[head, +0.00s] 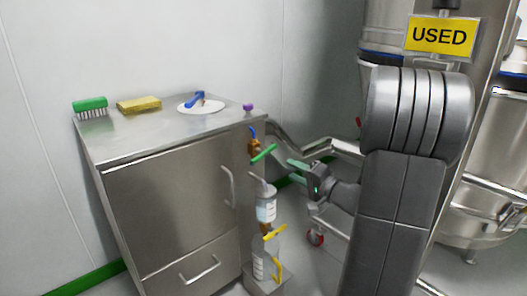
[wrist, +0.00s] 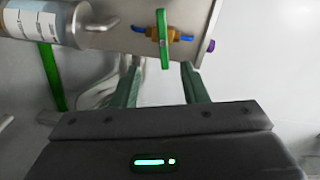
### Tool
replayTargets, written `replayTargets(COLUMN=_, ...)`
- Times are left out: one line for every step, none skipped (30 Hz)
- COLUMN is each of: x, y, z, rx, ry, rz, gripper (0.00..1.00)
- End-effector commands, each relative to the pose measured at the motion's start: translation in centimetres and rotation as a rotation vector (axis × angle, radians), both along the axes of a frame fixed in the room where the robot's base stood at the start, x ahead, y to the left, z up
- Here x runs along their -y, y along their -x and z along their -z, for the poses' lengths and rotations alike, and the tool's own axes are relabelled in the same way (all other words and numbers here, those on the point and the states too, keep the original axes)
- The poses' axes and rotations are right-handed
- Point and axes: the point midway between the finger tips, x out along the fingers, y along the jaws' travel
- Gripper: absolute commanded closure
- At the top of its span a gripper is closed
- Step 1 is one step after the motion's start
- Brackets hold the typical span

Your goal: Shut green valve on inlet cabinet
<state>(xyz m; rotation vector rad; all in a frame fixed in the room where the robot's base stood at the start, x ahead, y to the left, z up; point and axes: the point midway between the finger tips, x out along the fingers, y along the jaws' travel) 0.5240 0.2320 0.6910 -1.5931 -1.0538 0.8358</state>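The green valve handle (head: 263,153) is a slim bar on a brass valve body (head: 254,146), mounted on the right side of the steel inlet cabinet (head: 178,213). In the wrist view the handle (wrist: 164,40) stands upright, appearing to lie across the line of the blue tube. My gripper (head: 292,170) is just right of and below the handle in the head view. Its two green-grey fingers are apart and empty. In the wrist view the handle's lower end lies between the lines of the fingertips (wrist: 160,68); I cannot tell whether it touches them.
Below the valve are a clear cylinder (head: 266,208) and yellow handles (head: 275,232). A purple knob (head: 248,107) is on the cabinet's top edge. A green brush (head: 90,106), yellow sponge (head: 139,105) and white dish (head: 202,107) sit on top. A steel tank frame stands at right.

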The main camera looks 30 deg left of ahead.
Motion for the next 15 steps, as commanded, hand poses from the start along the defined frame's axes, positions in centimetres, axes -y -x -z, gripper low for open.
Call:
replayTargets(x=-0.2, y=-0.2, z=-0.2, rx=0.006, ry=-0.009, rz=0.001, gripper=0.6)
replayTargets(x=-0.3, y=-0.3, z=-0.3, rx=0.008, ry=-0.014, rz=0.002, gripper=0.6)
replayTargets(x=-0.5, y=-0.5, z=-0.4, rx=0.01, ry=-0.017, rz=0.002, gripper=0.6)
replayTargets(x=-0.7, y=-0.6, z=-0.4, rx=0.011, ry=-0.016, rz=0.002, gripper=0.6)
replayTargets(x=-1.0, y=-0.7, z=-0.4, rx=0.011, ry=-0.017, rz=0.001, gripper=0.6)
replayTargets(x=-1.5, y=-0.8, z=-0.4, rx=0.011, ry=-0.016, rz=0.0, gripper=0.6)
replayTargets(x=-1.9, y=-1.0, z=-0.4, rx=0.01, ry=-0.016, rz=-0.001, gripper=0.6)
replayTargets(x=-2.5, y=-1.2, z=-0.3, rx=0.009, ry=-0.016, rz=-0.001, gripper=0.6)
replayTargets(x=-3.2, y=-1.4, z=-0.3, rx=0.009, ry=-0.016, rz=-0.001, gripper=0.6)
replayTargets(x=-3.8, y=-1.7, z=-0.4, rx=0.01, ry=-0.016, rz=-0.002, gripper=0.6)
replayTargets(x=-4.4, y=-1.9, z=-0.4, rx=0.008, ry=-0.015, rz=-0.001, gripper=0.6)
replayTargets(x=-5.2, y=-2.3, z=-0.4, rx=0.008, ry=-0.015, rz=-0.001, gripper=0.6)
replayTargets(x=-5.8, y=-2.5, z=-0.4, rx=0.007, ry=-0.016, rz=-0.001, gripper=0.6)
replayTargets(x=-6.4, y=-2.8, z=-0.7, rx=0.007, ry=-0.015, rz=-0.001, gripper=0.6)
replayTargets(x=-7.2, y=-3.1, z=-0.7, rx=0.007, ry=-0.015, rz=-0.001, gripper=0.6)
